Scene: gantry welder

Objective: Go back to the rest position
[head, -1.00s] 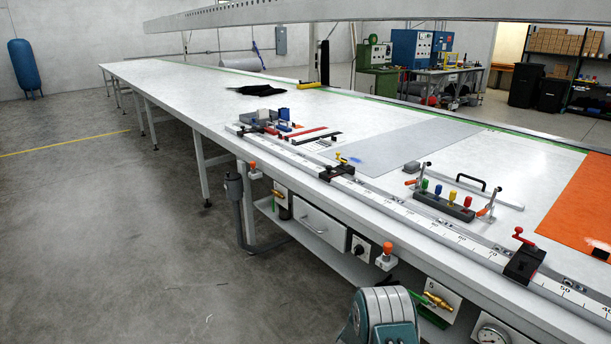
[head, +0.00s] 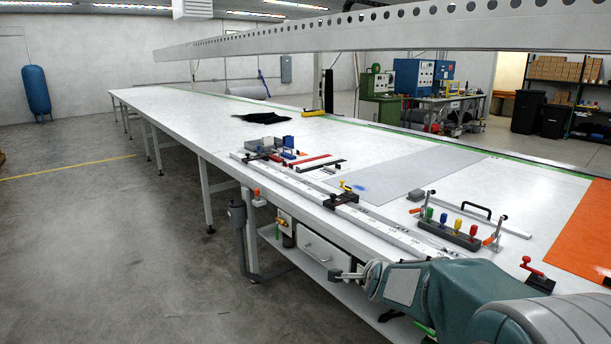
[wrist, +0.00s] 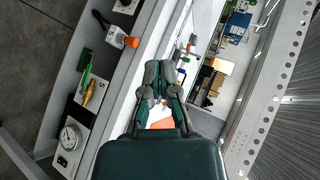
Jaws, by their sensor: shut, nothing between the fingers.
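My gripper (head: 345,275) shows in the head view at the end of my arm, which reaches in from the lower right along the front edge of the long white table (head: 210,118). In the wrist view my gripper (wrist: 160,70) points up the picture, its two dark fingers close together and empty. The gripper appears to be in front of the table's front edge, near the drawer (head: 325,248). It touches nothing that I can make out. My arm hides part of the front rail and controls in the head view.
A rack with coloured knobs (head: 450,231) and a red-handled clamp (head: 537,275) stand on the table near my arm. A perforated beam (head: 400,28) spans above. Floor at left is clear.

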